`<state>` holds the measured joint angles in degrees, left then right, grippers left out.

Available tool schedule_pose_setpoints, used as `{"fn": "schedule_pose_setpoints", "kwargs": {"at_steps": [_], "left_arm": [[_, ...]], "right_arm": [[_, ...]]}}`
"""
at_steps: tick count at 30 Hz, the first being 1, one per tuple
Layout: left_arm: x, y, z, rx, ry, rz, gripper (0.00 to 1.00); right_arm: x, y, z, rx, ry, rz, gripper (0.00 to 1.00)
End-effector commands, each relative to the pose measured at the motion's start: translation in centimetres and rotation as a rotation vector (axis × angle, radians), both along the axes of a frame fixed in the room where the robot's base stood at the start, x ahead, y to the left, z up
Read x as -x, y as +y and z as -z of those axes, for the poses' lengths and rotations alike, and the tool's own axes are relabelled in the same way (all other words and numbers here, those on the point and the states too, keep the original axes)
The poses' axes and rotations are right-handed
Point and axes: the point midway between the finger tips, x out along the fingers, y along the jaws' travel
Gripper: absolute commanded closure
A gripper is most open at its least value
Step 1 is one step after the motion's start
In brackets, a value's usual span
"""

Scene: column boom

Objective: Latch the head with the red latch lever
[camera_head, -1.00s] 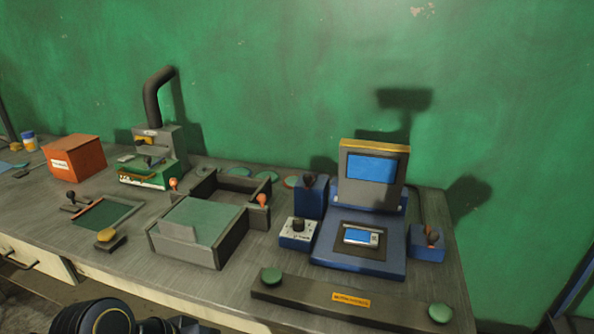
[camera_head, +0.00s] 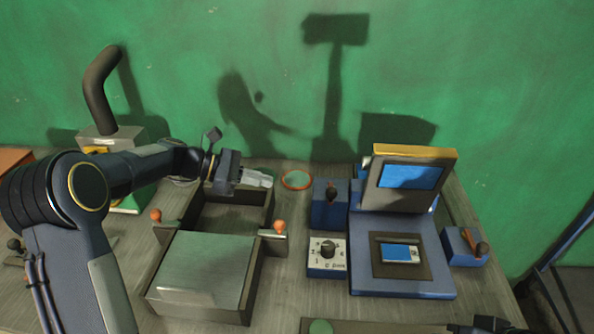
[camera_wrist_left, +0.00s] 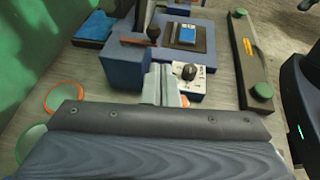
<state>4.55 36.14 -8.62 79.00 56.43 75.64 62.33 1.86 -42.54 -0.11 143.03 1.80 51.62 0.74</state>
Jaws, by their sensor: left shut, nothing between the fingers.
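The head (camera_head: 408,180) is a grey panel with a blue screen and yellow top edge, raised at the back of a blue base (camera_head: 400,283). A blue block left of it carries a dark reddish lever (camera_head: 331,190); this lever also shows in the left wrist view (camera_wrist_left: 153,32). Another blue box on the right carries an orange-brown lever (camera_head: 481,248). I cannot tell by colour which is the red latch lever. My left gripper (camera_head: 262,178) is shut and empty, left of the lever block and apart from it. A dark part of my right arm shows at the bottom right edge.
A dial box (camera_head: 327,258) stands in front of the lever block. A ringed disc (camera_head: 296,180) lies near the wall. A bar with green buttons (camera_wrist_left: 250,60) runs along the front.

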Motion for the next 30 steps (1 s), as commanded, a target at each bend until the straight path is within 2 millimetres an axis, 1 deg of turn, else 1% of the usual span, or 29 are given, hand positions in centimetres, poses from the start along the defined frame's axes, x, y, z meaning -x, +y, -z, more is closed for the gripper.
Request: {"fn": "schedule_pose_setpoints", "kwargs": {"at_steps": [1,4,13,17,20,23,30], "left_arm": [[-0.5,-0.2,0.2,0.015,0.021,-0.005,1.00],[-1.0,-0.4,0.4,0.032,0.042,-0.012,1.00],[-1.0,-0.4,0.5,0.035,0.045,-0.014,1.00],[-1.1,-0.8,0.6,0.035,0.046,-0.013,1.00],[-1.2,-1.9,0.9,0.035,0.046,-0.011,1.00],[-1.4,-3.6,1.4,0.033,0.046,-0.009,1.00],[-2.2,-8.5,3.2,0.034,0.047,-0.009,1.00]], "right_arm": [[0.0,0.0,-0.2,0.000,0.000,0.000,1.00],[0.0,0.0,-0.3,0.000,0.000,0.000,1.00],[0.0,0.0,-0.2,0.000,0.000,0.000,1.00],[0.0,0.0,-0.4,0.000,0.000,0.000,1.00],[0.0,0.0,-0.7,0.000,0.000,0.000,1.00],[0.0,0.0,-1.1,0.000,0.000,0.000,1.00],[0.0,0.0,-2.4,0.000,0.000,0.000,1.00]]}}
